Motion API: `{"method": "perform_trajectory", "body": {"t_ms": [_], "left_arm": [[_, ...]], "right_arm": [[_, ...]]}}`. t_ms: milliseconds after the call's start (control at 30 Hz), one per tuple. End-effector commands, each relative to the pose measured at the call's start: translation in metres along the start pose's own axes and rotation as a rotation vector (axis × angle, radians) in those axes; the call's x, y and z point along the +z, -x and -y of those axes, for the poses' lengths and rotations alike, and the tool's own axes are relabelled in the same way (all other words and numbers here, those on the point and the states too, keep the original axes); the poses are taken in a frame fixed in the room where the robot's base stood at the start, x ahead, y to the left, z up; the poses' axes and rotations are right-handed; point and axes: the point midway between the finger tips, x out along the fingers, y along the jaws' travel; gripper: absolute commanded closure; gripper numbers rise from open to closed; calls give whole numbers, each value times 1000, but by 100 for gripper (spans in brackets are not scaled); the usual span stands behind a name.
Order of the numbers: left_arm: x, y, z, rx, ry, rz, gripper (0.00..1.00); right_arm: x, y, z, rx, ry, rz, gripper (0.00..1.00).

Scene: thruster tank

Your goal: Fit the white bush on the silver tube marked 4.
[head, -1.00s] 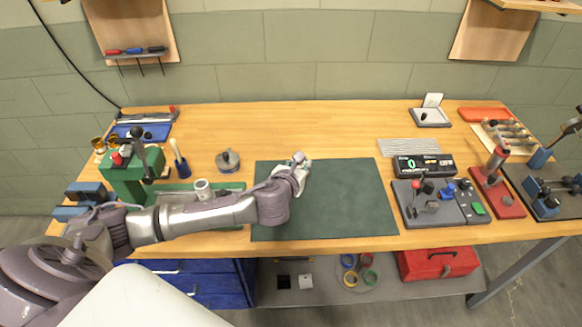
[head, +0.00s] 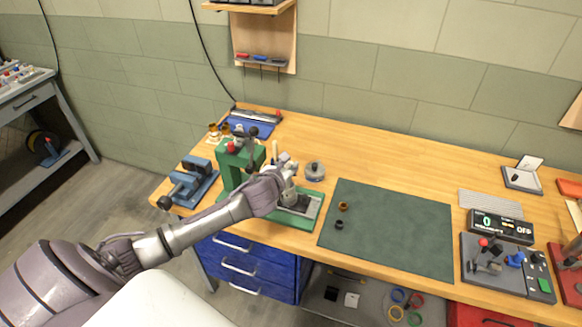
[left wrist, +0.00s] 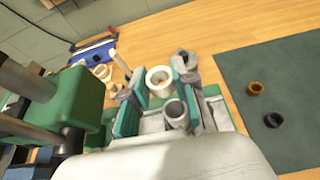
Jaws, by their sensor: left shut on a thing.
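My left gripper (head: 287,167) is over the green press's base. In the left wrist view its two teal-padded fingers (left wrist: 159,88) are closed on the white bush (left wrist: 160,79), a thick ring whose hole shows. The silver tube (left wrist: 175,113) stands upright on the pale plate of the press base, its open top showing; it appears in the head view (head: 290,195) just below the gripper. The bush appears beside the tube's top, not around it; their height gap cannot be told. The mark 4 is not legible. My right gripper is not in view.
The green press (head: 238,165) stands close left of the gripper. A round grey piece (head: 315,170) lies to the right. A brass ring (head: 343,206) and a black ring (head: 339,225) lie on the otherwise clear green mat (head: 400,235). A blue clamp (head: 190,180) stands at the left.

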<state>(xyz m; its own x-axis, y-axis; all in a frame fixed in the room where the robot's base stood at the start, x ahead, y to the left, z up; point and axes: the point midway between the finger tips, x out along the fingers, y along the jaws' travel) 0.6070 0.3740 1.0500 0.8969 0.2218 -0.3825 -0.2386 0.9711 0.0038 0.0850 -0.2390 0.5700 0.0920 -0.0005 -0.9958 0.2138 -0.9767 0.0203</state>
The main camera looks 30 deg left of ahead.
Motion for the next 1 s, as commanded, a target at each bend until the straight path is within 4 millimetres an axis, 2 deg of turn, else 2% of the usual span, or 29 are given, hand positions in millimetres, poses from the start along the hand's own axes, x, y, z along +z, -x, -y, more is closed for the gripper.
{"method": "perform_trajectory", "body": {"t_ms": [233,700,1000], "left_arm": [[-14,-5,0,0,1,-1,86],[-40,-16,1,-1,0,-2,86],[-56,-23,1,0,0,0,86]], "right_arm": [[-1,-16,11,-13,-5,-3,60],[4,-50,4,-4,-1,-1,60],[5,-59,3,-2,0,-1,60]]}}
